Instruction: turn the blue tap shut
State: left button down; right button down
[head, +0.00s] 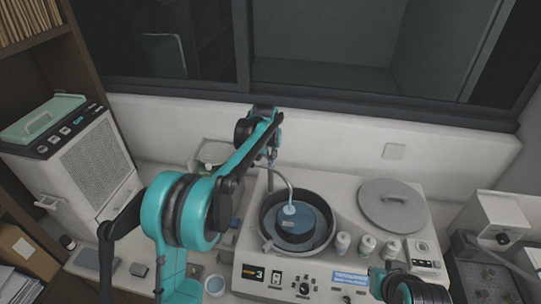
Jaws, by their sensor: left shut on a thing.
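My left arm reaches from the lower left over the back of the white press. My left gripper (271,158) points down behind the round well, where a thin pale hose (285,178) begins. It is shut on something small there. The blue tap is not clearly visible; the gripper and arm cover that spot, so I cannot tell its handle's angle. The hose curves down to a light-blue fitting (291,210) on the dark blue round piece (302,222) in the well. Of my right arm only a teal and black part shows at the bottom edge; its gripper is out of view.
The press housing (345,215) carries a grey round lid (392,205) at right, several small white-capped jars (367,246) and a front control panel. A white box-shaped unit (85,170) stands at left. The wall is close behind.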

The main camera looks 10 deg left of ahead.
pick_arm(q)
jog(key=shift+m, duration=0.3)
jog(key=m, duration=0.1)
jog(key=m+h+b, duration=0.1)
jog(key=m, duration=0.1)
jog(key=shift+a+m+h, duration=0.25)
jog(key=shift+m+h, duration=0.05)
jog(key=m+h, duration=0.1)
jog(key=m, duration=0.1)
jog(key=shift+w+a+m+g, duration=0.1)
jog(key=shift+w+m+g, duration=0.05)
jog(key=shift+m+g, duration=0.2)
jog(key=m, duration=0.2)
jog(key=shift+a+m+g+h, duration=0.1)
jog(key=shift+m+g+h, duration=0.25)
jog(key=shift+h, duration=0.05)
jog(key=m, duration=0.2)
jog(key=m+g, duration=0.1)
jog(key=shift+w+a+r+m+h+p, duration=0.1)
jog(key=shift+w+r+m+h+p, duration=0.1)
jog(key=shift+m+h+p, duration=0.2)
jog(key=shift+w+m+g+p, duration=0.2)
jog(key=shift+m+g+p, duration=0.75)
jog(key=shift+m, duration=1.25)
jog(key=shift+f, duration=0.1)
jog(key=c, duration=1.6)
grip_release()
